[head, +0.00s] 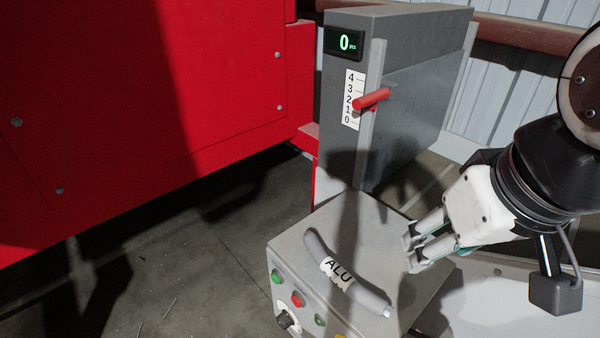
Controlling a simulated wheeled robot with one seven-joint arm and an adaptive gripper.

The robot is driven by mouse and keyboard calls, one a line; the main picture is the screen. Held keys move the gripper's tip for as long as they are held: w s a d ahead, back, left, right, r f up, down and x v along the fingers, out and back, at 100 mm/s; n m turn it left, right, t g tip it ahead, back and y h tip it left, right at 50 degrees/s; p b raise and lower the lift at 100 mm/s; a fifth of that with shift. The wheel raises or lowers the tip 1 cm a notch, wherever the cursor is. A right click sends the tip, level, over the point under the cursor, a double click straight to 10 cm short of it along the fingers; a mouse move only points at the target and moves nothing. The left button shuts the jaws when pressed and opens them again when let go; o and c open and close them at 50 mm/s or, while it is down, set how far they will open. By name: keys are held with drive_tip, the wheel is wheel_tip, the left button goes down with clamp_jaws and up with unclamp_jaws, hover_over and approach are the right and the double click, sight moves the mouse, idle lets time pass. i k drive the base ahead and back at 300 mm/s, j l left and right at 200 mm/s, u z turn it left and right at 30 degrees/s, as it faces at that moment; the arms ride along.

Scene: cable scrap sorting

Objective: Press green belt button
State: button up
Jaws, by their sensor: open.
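A grey control box (292,244) stands at the lower middle of the head view. Its front face carries a green button (277,276) at the upper left and a red button (298,299) to its right. A smaller green button or lamp (320,320) sits further right. No wording beside them can be read. My gripper (411,250) is open at the right, by the right side of the box top, apart from all the buttons. Nothing shows between its fingers.
A grey cable piece (318,246) labelled "ALU" lies on the box top. A black knob (287,320) sits below the buttons. Behind stands a grey cabinet (420,110) with a red lever (371,99) and a display reading 0. A red machine (100,100) fills the left.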

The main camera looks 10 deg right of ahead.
sight(275, 276)
drive_tip(key=u, duration=0.6)
drive_tip(key=k+l+u, duration=0.1)
drive_tip(key=k, duration=0.35)
